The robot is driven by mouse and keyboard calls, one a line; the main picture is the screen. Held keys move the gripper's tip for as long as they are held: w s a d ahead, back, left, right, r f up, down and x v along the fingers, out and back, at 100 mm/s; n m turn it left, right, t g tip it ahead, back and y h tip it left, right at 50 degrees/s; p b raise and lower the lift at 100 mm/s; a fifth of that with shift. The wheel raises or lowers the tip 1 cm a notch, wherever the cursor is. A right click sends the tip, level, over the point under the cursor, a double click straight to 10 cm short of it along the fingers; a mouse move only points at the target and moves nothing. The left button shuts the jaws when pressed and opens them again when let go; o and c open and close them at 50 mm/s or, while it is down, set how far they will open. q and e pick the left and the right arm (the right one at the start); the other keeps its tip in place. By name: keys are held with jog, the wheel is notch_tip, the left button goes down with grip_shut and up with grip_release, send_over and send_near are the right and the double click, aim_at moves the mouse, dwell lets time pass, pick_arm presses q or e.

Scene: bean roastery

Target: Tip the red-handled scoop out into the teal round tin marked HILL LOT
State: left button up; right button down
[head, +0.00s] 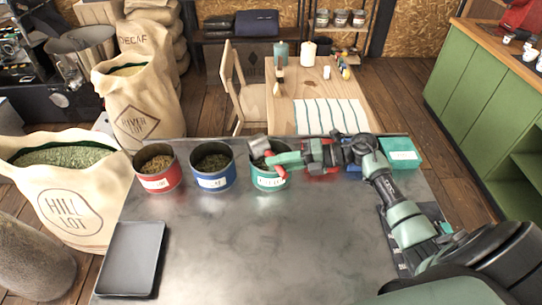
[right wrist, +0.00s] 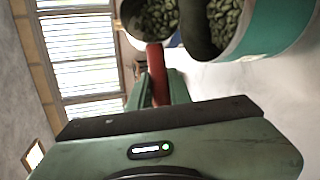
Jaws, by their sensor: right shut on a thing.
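The teal round tin (head: 262,184) stands in the row on the metal table; its label is partly hidden and unreadable. In the right wrist view the teal tin (right wrist: 272,28) has green beans inside. My right gripper (head: 284,161) is over the tin, its fingers shut on the scoop's red handle (right wrist: 157,72). The scoop's grey metal bowl (head: 258,145) is above the tin's rim, at its back left. In the wrist view greenish beans show beyond the handle's end, seemingly in the bowl. I cannot tell its exact tilt. My left gripper is not in view.
A red tin (head: 157,183) and a blue tin (head: 213,182), both with contents, stand to the left. A dark tray (head: 133,258) lies at front left. A teal box (head: 402,158) is at the back right. The table's middle is clear.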

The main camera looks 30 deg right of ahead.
jog(key=shift+w+d+f, duration=0.1)
jog(key=shift+w, duration=0.15)
jog(key=shift+s+y+b, duration=0.3)
jog(key=shift+s+b, duration=0.05)
jog(key=shift+b, duration=0.15)
jog(key=shift+w+d, duration=0.1)
jog(key=shift+w, duration=0.2)
jog(key=shift+s+t+b, duration=0.3)
jog(key=shift+b, duration=0.2)
jog(key=shift+w+d+m+y+b, duration=0.15)
jog(key=shift+w+m+y+b, duration=0.15)
jog(key=shift+y, duration=0.1)
jog(key=shift+s+d+m+t+y+b, duration=0.1)
jog(key=shift+d+m+t+y+b, duration=0.25)
jog(key=shift+y+b, duration=0.85)
